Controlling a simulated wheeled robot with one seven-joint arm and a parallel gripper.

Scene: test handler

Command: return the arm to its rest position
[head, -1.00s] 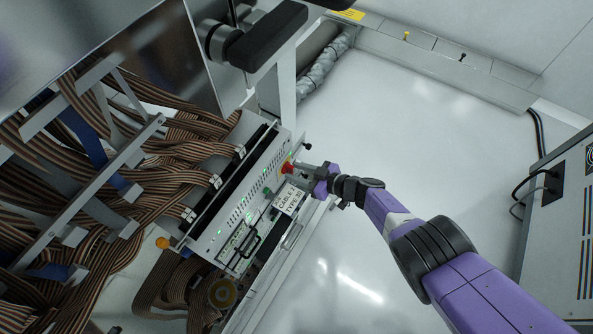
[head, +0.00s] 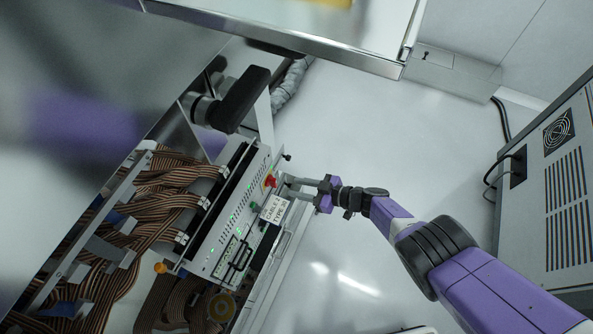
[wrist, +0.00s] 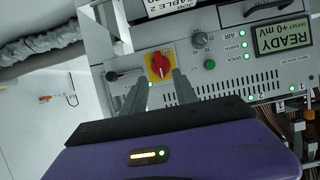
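My purple arm reaches in from the lower right of the head view. My gripper (head: 289,187) is at the front panel of the grey cable unit (head: 218,248). Its two grey fingers are apart with nothing between them. A red knob (head: 270,181) sits on the panel just left of the fingertips, with a small gap. In the wrist view, the open fingers of my gripper (wrist: 162,78) point at the red knob (wrist: 158,65) on its yellow plate. The knob shows between and beyond the tips. A display (wrist: 283,36) reads "READY +0 mV".
Brown ribbon cables (head: 165,195) fill the left. A black handle (head: 238,100) stands above the unit, and a metal-edged panel (head: 290,50) crosses the top. A vented grey cabinet (head: 560,190) stands at the right. Pale floor (head: 365,125) lies open between.

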